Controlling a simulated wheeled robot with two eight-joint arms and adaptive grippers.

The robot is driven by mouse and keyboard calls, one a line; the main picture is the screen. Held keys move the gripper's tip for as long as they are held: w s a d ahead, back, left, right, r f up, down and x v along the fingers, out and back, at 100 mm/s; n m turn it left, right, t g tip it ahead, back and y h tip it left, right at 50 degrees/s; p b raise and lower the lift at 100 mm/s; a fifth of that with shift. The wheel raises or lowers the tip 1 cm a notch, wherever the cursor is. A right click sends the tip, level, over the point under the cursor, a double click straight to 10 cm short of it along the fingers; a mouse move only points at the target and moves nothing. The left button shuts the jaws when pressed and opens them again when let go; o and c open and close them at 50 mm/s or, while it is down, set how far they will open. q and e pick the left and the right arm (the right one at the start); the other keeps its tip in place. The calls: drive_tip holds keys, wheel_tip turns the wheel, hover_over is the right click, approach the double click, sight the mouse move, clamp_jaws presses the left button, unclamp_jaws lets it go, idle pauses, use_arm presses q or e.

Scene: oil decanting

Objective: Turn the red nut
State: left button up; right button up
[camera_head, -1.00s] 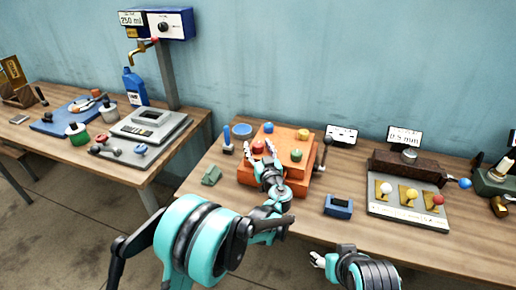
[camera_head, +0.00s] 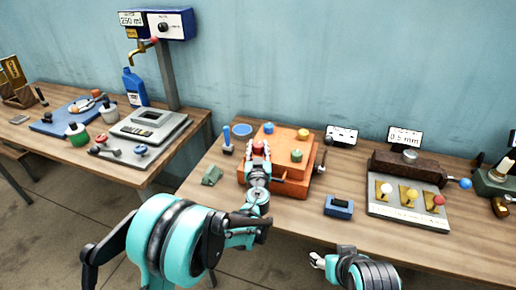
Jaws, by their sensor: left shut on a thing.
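The red nut (camera_head: 258,143) sits on the left part of the orange block (camera_head: 290,185), which stands on the right-hand wooden table. My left gripper (camera_head: 258,152) reaches in from the front and is shut on the red nut, a finger on either side. The fingers hide the lower part of the nut. A blue nut (camera_head: 268,127), a yellow nut (camera_head: 303,133) and a green nut (camera_head: 296,155) also sit on the block. My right gripper (camera_head: 317,260) is low in the picture, in front of the table and away from the block; its fingers are too small to read.
A blue-handled tool (camera_head: 227,139), a blue round dish (camera_head: 242,131) and a green piece (camera_head: 212,175) lie left of the block. A blue gauge box (camera_head: 339,207) and a grey lever panel (camera_head: 408,210) stand to the right. Table front between them is clear.

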use_arm(q)
drive_tip(key=m+h, duration=0.2)
drive_tip(key=h, duration=0.2)
drive_tip(key=m+g+h, duration=0.1)
drive_tip(key=m+h, duration=0.2)
drive_tip(key=h, duration=0.1)
drive_tip(key=shift+a+g, duration=0.15)
drive_tip(key=shift+g, duration=0.15)
drive_tip(key=m+g+h, duration=0.4)
drive_tip(key=h, duration=0.1)
drive_tip(key=shift+w+m+h, duration=0.1)
drive_tip(key=shift+m+h, duration=0.2)
drive_tip(key=m+g+h, duration=0.2)
drive_tip(key=g, duration=0.1)
drive_tip(key=m+g+h, duration=0.1)
drive_tip(key=m+g, duration=0.1)
drive_tip(key=g, duration=0.1)
drive_tip(key=shift+m+h+p, duration=0.3)
drive_tip(key=shift+h+p, duration=0.1)
drive_tip(key=m+g, duration=0.2)
drive_tip(key=g, duration=0.2)
drive_tip(key=m+g+h+p, duration=0.1)
drive_tip(key=m+g, duration=0.2)
drive_tip(key=g, duration=0.1)
drive_tip(key=shift+p, duration=0.3)
drive_tip(key=shift+m+g, duration=0.3)
drive_tip(key=shift+g, duration=0.2)
drive_tip(key=o, duration=1.2)
drive_tip(key=shift+d, duration=0.2)
